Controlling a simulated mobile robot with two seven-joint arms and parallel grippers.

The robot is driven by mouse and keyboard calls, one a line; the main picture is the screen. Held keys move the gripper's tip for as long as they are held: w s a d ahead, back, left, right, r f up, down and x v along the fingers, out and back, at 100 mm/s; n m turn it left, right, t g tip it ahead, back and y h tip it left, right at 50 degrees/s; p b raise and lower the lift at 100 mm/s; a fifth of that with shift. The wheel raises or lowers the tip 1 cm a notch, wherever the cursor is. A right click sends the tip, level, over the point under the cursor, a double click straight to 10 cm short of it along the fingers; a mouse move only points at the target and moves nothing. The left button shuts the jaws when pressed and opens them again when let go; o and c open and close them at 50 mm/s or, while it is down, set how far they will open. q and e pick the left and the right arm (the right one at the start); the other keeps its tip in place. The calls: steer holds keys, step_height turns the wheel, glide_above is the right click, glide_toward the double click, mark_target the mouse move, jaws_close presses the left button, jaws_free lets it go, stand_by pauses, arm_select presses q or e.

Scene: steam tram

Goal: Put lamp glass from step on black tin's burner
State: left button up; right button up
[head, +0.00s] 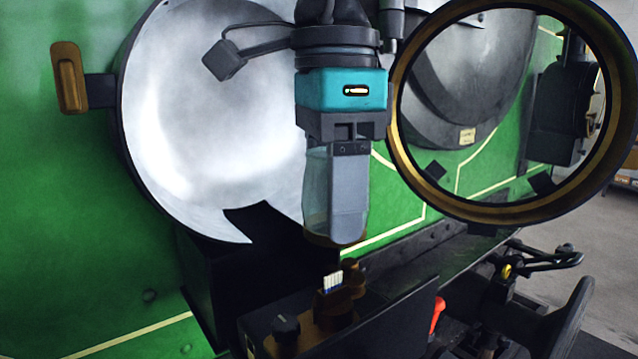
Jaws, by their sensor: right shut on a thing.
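My right gripper (346,222) comes down from the top middle and is shut on the lamp glass (316,190), a clear upright tube. Its grey finger covers much of the glass's right side. The glass's lower rim is above the brass burner (332,307), which has a pale flat wick (333,282) standing up. In this view a small gap shows between rim and wick. The burner sits on the black tin (388,318) at the bottom middle. My left gripper is not in view.
A large round silver door (180,120) stands open behind, left of my gripper. A brass-rimmed ring (398,130) is close on the right. A dark handwheel (570,318) and a red handle (437,315) are at lower right. Green panels (50,200) back the scene.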

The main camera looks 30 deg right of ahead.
mark_target(331, 274)
steer(key=shift+s+f, duration=0.2)
steer(key=shift+f, duration=0.45)
steer(key=shift+w+f+b, duration=0.1)
steer(key=shift+f+b, duration=0.85)
steer(key=shift+f, duration=0.55)
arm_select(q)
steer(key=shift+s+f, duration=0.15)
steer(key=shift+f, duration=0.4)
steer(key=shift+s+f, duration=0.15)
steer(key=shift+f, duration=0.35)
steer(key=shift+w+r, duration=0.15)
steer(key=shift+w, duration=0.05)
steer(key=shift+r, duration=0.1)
arm_select(e)
steer(key=shift+a, duration=0.15)
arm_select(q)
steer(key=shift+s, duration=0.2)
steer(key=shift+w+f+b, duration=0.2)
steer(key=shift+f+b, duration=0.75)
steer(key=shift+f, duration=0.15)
arm_select(e)
steer(key=shift+f, duration=1.35)
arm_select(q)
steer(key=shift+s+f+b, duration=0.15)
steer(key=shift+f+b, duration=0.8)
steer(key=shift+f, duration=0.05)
arm_select(e)
steer(key=shift+f, duration=1.25)
